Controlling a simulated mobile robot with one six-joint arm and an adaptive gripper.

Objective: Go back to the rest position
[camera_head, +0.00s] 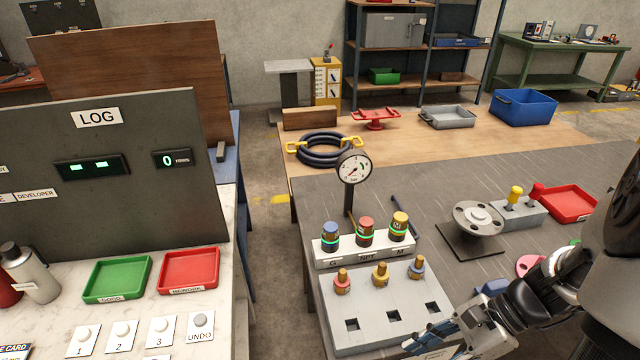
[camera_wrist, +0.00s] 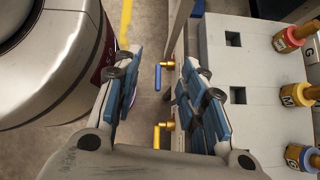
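My gripper (camera_head: 447,340) is at the lower right of the head view, by the front right of the grey block with square holes (camera_head: 372,325). In the wrist view its two blue-padded fingers (camera_wrist: 160,98) stand apart with nothing held between them. The floor and two brass fittings (camera_wrist: 164,66) show through the gap. The block's edge lies close beside the right finger; I cannot tell whether they touch. The flanged spool (camera_head: 478,216), a grey metal disc with a hub, sits on a dark square plate to the right, apart from my gripper.
A grey box with yellow and red levers (camera_head: 518,212) and a red tray (camera_head: 568,204) stand right. A marble bench (camera_head: 110,320) is left, across a floor gap.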

